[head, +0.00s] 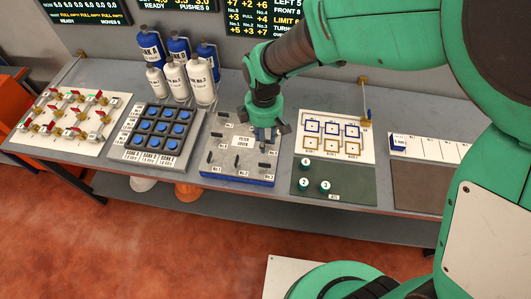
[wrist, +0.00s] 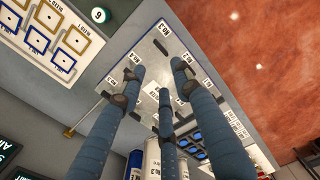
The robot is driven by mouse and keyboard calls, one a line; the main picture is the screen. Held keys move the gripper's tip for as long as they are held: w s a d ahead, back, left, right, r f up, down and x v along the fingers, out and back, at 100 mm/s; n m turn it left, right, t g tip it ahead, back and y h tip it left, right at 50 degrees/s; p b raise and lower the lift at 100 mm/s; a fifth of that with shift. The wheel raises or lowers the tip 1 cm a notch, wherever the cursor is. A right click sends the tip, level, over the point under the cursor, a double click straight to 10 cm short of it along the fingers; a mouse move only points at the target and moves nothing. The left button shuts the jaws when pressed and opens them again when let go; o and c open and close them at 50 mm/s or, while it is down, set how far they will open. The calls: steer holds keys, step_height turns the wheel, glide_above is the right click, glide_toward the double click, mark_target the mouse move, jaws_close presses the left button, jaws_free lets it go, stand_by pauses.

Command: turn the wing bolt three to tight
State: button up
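The filter cover (head: 225,152) is a grey plate on a blue base at the table's middle. Dark wing bolts stand around it with numbered labels. The wing bolt by the front right corner label, which looks like No.3, is a dark bar (head: 263,166); in the wrist view it appears to be the bar (wrist: 160,46) beyond the fingertips. My gripper (head: 263,145) points down over the plate's right part. In the wrist view its three blue fingers (wrist: 160,80) are spread apart, with nothing visible held between them. Whether any fingertip touches the plate cannot be told.
Left of the cover are a block of blue buttons (head: 163,129) and a board of red-handled valves (head: 72,118). Bottles (head: 175,78) stand behind. To the right are a board of outlined squares (head: 335,133) and a dark mat (head: 345,186) with several green pieces.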

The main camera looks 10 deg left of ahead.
mark_target(265, 166)
stand_by(0.3)
step_height(265, 166, down, 14)
steer(key=shift+r+b, duration=0.15)
steer(key=shift+b, duration=0.5)
jaws_close()
